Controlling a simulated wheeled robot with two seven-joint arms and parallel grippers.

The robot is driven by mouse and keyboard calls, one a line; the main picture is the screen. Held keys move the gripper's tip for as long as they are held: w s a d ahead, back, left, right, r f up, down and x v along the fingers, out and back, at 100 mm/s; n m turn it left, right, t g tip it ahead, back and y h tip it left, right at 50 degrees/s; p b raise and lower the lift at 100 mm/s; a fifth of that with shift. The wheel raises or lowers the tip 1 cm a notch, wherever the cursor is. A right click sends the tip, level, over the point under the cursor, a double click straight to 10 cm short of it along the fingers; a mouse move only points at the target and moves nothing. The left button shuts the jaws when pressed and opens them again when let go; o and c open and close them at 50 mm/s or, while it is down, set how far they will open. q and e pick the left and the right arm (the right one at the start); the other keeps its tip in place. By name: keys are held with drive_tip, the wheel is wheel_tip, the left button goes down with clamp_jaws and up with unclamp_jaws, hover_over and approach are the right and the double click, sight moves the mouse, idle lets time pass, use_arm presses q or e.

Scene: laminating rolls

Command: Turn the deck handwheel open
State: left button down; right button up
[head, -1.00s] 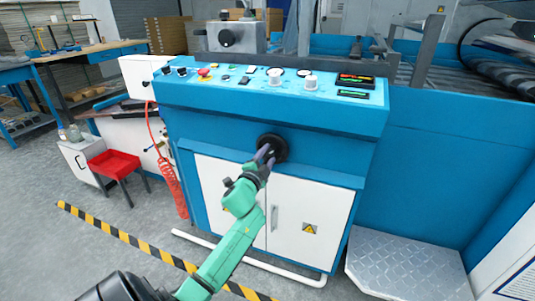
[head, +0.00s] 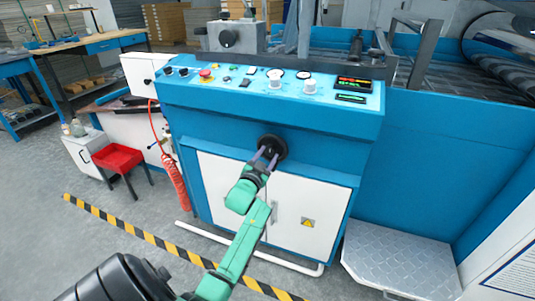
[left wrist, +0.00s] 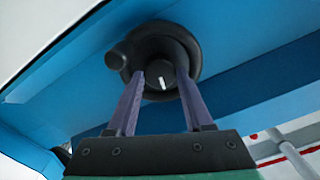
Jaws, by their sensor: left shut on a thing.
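The black deck handwheel (head: 273,148) is mounted on the blue front panel of the machine, below the control console. In the left wrist view the handwheel (left wrist: 185,45) shows a round rim, a side knob at its left and a hub with a white mark. My left gripper (head: 267,156) reaches up to it from below, its purple fingers on the wheel. In the left wrist view the fingers of the left gripper (left wrist: 158,82) sit on either side of the hub, shut on it. The fingertips are partly hidden against the dark wheel. My right gripper is not in view.
The console (head: 270,88) above carries knobs, buttons and displays. White cabinet doors (head: 305,205) are below the wheel. Yellow-black tape (head: 140,235) crosses the floor.

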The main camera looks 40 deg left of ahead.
use_arm(q)
drive_tip(key=shift+f, duration=0.15)
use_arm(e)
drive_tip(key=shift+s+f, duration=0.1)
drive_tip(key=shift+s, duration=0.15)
use_arm(q)
drive_tip(key=shift+c, duration=1.5)
unclamp_jaws()
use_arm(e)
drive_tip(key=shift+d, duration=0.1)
use_arm(q)
drive_tip(key=shift+s+d, duration=0.1)
drive_tip(key=shift+s, duration=0.15)
drive_tip(key=p+v, duration=0.1)
drive_tip(key=v, duration=1.3)
drive_tip(key=shift+p, duration=0.4)
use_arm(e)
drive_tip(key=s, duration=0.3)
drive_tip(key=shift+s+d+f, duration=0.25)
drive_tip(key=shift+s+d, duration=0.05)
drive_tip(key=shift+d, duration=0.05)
